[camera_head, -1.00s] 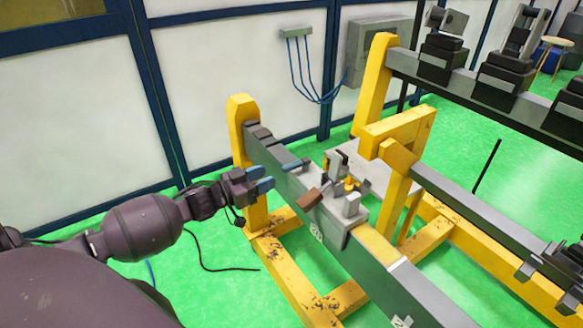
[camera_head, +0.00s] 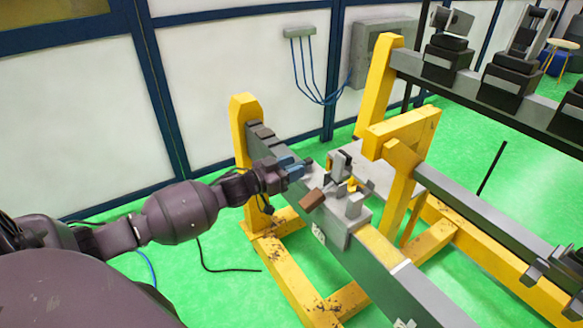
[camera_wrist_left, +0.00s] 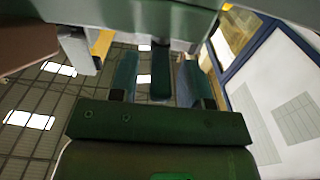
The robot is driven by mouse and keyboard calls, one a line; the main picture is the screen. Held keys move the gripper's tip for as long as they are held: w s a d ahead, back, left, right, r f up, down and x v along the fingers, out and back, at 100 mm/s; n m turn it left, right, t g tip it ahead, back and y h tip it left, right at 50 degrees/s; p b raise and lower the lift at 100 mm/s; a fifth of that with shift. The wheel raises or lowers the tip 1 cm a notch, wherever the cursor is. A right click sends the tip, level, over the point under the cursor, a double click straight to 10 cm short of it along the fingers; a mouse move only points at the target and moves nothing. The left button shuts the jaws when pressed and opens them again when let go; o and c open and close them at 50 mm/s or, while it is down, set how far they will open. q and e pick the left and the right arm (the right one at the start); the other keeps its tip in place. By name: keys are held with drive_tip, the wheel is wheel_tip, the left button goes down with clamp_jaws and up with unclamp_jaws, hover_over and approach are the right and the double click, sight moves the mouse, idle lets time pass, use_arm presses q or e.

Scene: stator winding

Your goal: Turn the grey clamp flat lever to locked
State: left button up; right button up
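The grey clamp (camera_head: 352,208) sits on the long grey beam, with a brown block (camera_head: 313,199) at its near left side. A dark lever end (camera_wrist_left: 160,74) shows between my left gripper's fingers in the left wrist view. My left gripper (camera_head: 292,167) is at the left side of the clamp in the head view. In the left wrist view its two teal fingers (camera_wrist_left: 156,84) stand apart, with gaps on both sides of the lever end. In the head view the fingers largely hide the lever. My right gripper is not in view.
The grey beam (camera_head: 400,292) rests on a yellow frame (camera_head: 243,125). A second yellow post (camera_head: 400,185) stands close behind the clamp. A rail with black fixtures (camera_head: 508,80) runs at the upper right. A black cable (camera_head: 228,269) lies on the green floor.

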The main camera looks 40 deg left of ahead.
use_arm(q)
clamp_jaws()
